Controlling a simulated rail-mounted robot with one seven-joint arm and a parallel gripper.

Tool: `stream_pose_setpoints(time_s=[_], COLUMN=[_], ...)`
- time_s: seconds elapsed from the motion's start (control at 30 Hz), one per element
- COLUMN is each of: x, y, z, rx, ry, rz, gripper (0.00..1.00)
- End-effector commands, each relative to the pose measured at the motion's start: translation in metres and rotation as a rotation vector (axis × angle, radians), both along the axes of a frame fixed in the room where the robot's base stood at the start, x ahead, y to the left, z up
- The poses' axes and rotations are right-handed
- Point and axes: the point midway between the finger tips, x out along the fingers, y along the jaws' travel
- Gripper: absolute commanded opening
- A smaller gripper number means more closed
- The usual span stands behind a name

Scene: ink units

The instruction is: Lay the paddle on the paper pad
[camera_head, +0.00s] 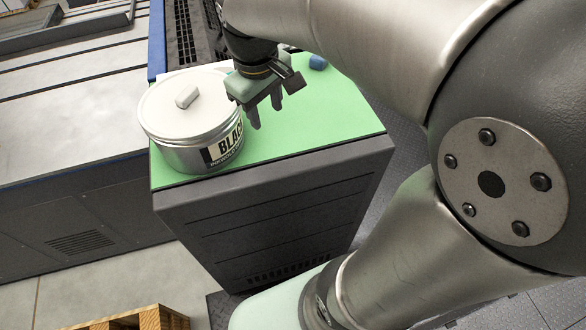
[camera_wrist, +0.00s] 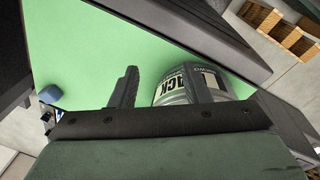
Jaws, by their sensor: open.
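My gripper (camera_head: 265,114) is open above the green top of the cabinet, just right of the ink can; its two dark fingers point down. In the wrist view the fingers of my gripper (camera_wrist: 160,70) stand apart, with no held thing visible between them. I cannot make out the paddle in either view. A thin white edge (camera_head: 168,73) shows behind the can and may be the paper pad; most of it is hidden.
The ink can (camera_head: 222,154), labelled black, has a pale lid with a knob and stands at the top's left front; it also shows in the wrist view (camera_wrist: 172,88). A small blue object (camera_head: 318,62) lies at the back. The green top's right side (camera_head: 340,110) is clear.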

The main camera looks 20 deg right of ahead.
Motion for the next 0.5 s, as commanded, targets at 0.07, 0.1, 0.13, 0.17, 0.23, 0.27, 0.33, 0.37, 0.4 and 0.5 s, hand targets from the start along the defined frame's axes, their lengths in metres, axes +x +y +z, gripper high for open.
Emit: stream_pose_setpoints(time_s=[0.07, 0.1, 0.13, 0.17, 0.23, 0.27, 0.33, 0.37, 0.4, 0.5], x=[-0.049, -0.067, -0.079, -0.089, -0.108, -0.113, -0.120, -0.122, -0.123, -0.122], y=[-0.003, -0.003, -0.004, -0.004, -0.003, -0.003, -0.003, -0.003, -0.002, -0.002], z=[-0.021, -0.031, -0.038, -0.044, -0.056, -0.060, -0.065, -0.066, -0.067, -0.067], rx=[0.045, 0.068, 0.081, 0.093, 0.116, 0.122, 0.131, 0.134, 0.135, 0.135], ry=[-0.021, -0.028, -0.032, -0.036, -0.040, -0.041, -0.042, -0.043, -0.043, -0.042], rz=[-0.144, -0.209, -0.253, -0.291, -0.358, -0.378, -0.407, -0.414, -0.419, -0.418], gripper=[0.43, 0.43, 0.43, 0.43, 0.43, 0.43, 0.43, 0.43, 0.43, 0.43])
